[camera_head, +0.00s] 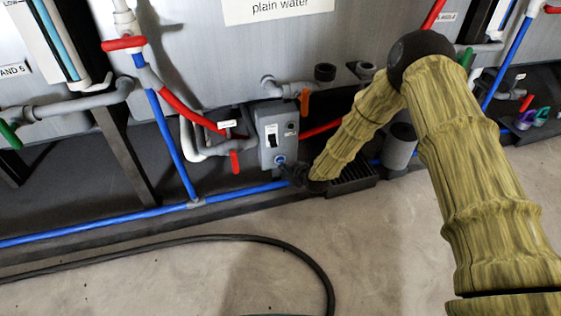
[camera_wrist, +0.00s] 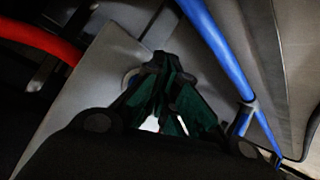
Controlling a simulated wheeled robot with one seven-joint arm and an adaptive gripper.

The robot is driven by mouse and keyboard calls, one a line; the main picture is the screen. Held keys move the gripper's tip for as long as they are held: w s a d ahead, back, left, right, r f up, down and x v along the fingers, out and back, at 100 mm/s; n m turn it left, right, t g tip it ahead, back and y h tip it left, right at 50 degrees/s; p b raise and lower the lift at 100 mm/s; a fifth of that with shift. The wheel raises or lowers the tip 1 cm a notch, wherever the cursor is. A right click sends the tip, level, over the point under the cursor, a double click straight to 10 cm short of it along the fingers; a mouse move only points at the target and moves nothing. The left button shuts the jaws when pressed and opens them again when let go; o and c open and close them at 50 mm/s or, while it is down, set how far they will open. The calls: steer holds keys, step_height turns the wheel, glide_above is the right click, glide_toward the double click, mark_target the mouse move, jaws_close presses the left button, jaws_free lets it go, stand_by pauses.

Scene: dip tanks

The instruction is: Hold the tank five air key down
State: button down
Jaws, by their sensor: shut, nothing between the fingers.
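A grey control box (camera_head: 268,150) stands at the front of the tank below the "plain water" sign. Its face carries a black rocker switch (camera_head: 271,135), a small dark round fitting at upper right and a blue round key (camera_head: 280,160) near the bottom. Its labels are too small to read, so I cannot confirm which is the air key. My gripper (camera_head: 287,167) is shut and empty, its tips at the box's lower face by the blue key. In the wrist view the closed tips (camera_wrist: 158,58) cover part of the grey box face (camera_wrist: 110,72); contact with the key is hidden.
A blue pipe (camera_head: 240,192) runs low along the tank front, and also passes right of my gripper in the wrist view (camera_wrist: 215,45). Red-handled valves (camera_head: 235,162) are left of the box. A black hose (camera_head: 300,255) lies on open floor.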

steer(key=shift+w, duration=0.1)
steer(key=shift+w+a, duration=0.15)
steer(key=shift+w, duration=0.15)
steer(key=shift+w+a, duration=0.1)
steer(key=shift+w, duration=0.3)
stand_by(2.1)
steer(key=shift+s+r, duration=0.1)
steer(key=shift+s+d+p, duration=0.25)
steer(key=shift+s+p, duration=0.4)
steer(key=shift+s, duration=0.05)
steer(key=shift+s, duration=0.1)
steer(key=shift+s+d+p, duration=0.25)
steer(key=shift+s+p, duration=0.25)
steer(key=shift+s, duration=0.25)
steer(key=shift+s+d+p, duration=0.25)
steer(key=shift+s+p, duration=0.2)
steer(key=shift+s, duration=0.35)
steer(key=shift+s+d+p, duration=0.25)
steer(key=shift+s+p, duration=0.25)
steer(key=shift+s, duration=0.25)
